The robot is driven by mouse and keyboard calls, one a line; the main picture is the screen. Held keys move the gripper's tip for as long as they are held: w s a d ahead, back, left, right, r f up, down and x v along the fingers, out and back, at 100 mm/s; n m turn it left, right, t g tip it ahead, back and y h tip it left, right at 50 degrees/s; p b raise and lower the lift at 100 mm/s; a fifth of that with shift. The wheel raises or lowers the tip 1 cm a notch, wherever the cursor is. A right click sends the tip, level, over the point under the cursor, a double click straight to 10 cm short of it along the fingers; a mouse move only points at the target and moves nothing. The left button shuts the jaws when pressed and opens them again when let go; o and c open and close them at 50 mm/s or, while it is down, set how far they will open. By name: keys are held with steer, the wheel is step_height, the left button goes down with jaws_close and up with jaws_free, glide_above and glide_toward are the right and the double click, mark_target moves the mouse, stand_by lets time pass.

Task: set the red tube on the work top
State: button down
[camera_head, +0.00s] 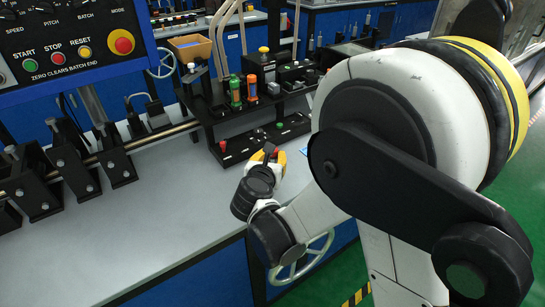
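My gripper (268,155) is small in the view, low over or at the grey work top (165,212), just in front of the black rack. A small red-orange shape (270,148) shows at its fingers. I cannot tell whether this is the red tube or whether the fingers are closed on it. My wrist hides part of this spot. A green tube (235,91) and an orange tube (252,86) stand upright in the black rack (200,112), behind my gripper.
A control panel (70,40) hangs at the upper left. Black brackets on a rod (125,147) line the left side. A tan bin (190,45) stands at the back. The front left of the work top is clear. My arm fills the right side.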

steer(key=shift+f, duration=0.15)
steer(key=c, duration=1.2)
jaws_free()
steer(key=shift+c, duration=0.2)
